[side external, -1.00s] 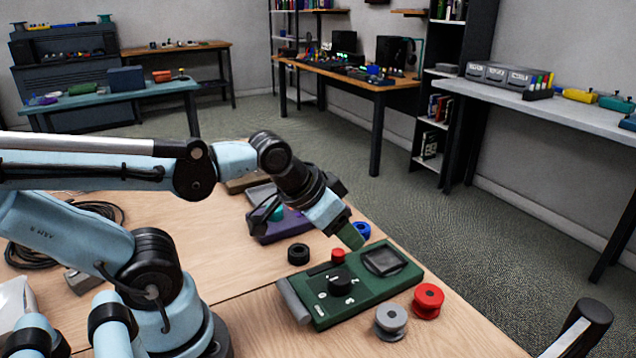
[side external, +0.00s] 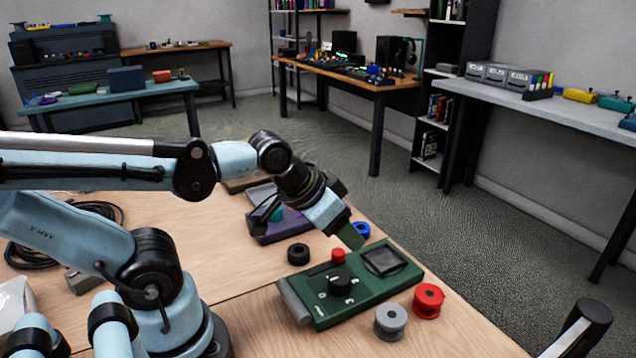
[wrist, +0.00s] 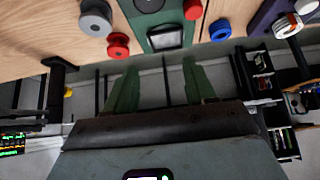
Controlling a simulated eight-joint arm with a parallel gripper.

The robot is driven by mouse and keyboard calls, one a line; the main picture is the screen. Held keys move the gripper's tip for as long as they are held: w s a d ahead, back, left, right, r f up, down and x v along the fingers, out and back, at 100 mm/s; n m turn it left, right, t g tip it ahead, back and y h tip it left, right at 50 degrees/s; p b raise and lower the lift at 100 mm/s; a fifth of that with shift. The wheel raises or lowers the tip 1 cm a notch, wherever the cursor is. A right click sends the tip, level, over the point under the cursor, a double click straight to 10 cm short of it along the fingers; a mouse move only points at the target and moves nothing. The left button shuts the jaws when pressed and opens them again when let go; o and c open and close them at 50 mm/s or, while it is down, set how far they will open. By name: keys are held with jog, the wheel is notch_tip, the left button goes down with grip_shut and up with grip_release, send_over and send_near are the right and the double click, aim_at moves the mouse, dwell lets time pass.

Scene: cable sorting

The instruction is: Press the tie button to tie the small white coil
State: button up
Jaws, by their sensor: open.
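A dark green device (side external: 340,310) lies on the wooden table, with a black dial (side external: 341,284), a square dark panel (side external: 384,261) and a red button (side external: 338,255). The red button also shows at the top of the wrist view (wrist: 193,9). I cannot tell from its markings whether it is the tie button. My gripper (side external: 351,237) is above the device's far side, near the red button and apart from it. In the wrist view its green fingers (wrist: 160,85) are spread and nothing is between them.
A grey spool (side external: 390,321) and a red spool (side external: 428,300) stand right of the device. A black ring (side external: 298,254) and a blue spool (side external: 361,230) are at its far side. The table edge is close on the right.

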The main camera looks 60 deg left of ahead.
grip_shut()
dwell(1.6)
